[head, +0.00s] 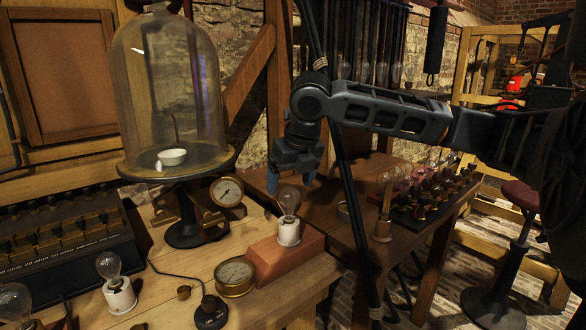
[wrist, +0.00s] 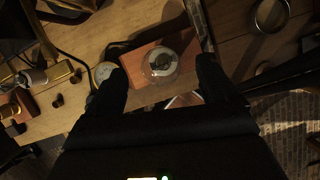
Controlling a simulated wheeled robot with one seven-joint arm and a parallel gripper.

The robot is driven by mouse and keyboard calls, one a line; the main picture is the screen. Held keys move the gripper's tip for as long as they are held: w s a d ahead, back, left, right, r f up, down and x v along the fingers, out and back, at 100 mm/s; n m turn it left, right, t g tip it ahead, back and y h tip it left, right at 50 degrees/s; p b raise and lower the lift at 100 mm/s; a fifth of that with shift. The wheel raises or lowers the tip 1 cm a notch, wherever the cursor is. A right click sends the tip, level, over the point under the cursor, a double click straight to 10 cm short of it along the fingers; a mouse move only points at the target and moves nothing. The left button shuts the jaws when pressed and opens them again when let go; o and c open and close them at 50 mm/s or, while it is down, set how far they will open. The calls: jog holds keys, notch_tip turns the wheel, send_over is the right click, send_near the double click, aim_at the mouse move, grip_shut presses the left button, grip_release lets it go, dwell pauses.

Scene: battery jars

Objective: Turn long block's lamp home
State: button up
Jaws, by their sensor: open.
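A long reddish wooden block (head: 285,255) lies near the right edge of the light wooden bench. On it stands a clear glass lamp (head: 289,199) in a white socket (head: 288,230). In the wrist view the lamp (wrist: 161,63) is seen from above, over the block (wrist: 145,55), between my two dark fingers. My gripper (head: 292,182) points down above and slightly left of the lamp in the head view. It is open and empty, and I see no contact with the glass. Whether the lamp is fully seated in its socket cannot be told.
A glass bell jar (head: 165,90) on a stand with a gauge (head: 227,191) rises left of the block. A brass dial (head: 235,276) lies close to the block's left end. Another lamp (head: 110,268) stands front left. A darker table (head: 345,190) with several bulbs is behind right.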

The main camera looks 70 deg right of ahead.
jog(key=shift+x, duration=1.3)
jog(key=shift+c, duration=0.2)
jog(key=c, duration=1.2)
jog(key=m+p, duration=0.1)
jog(key=m, duration=0.1)
jog(key=shift+w+a+r+m+g+h, duration=0.1)
jog(key=shift+m+g+h, duration=0.2)
jog(key=shift+g, duration=0.1)
jog(key=shift+m+g+h+p, duration=0.4)
jog(key=shift+m+g+p, duration=0.3)
jog(key=shift+m, duration=1.2)
jog(key=shift+m+g+p, duration=0.6)
jog(key=shift+m+p, duration=0.8)
jog(key=shift+m, duration=0.4)
jog(key=shift+m+g+p, duration=0.5)
jog(key=shift+m+p, duration=0.45)
jog(key=shift+m, duration=0.35)
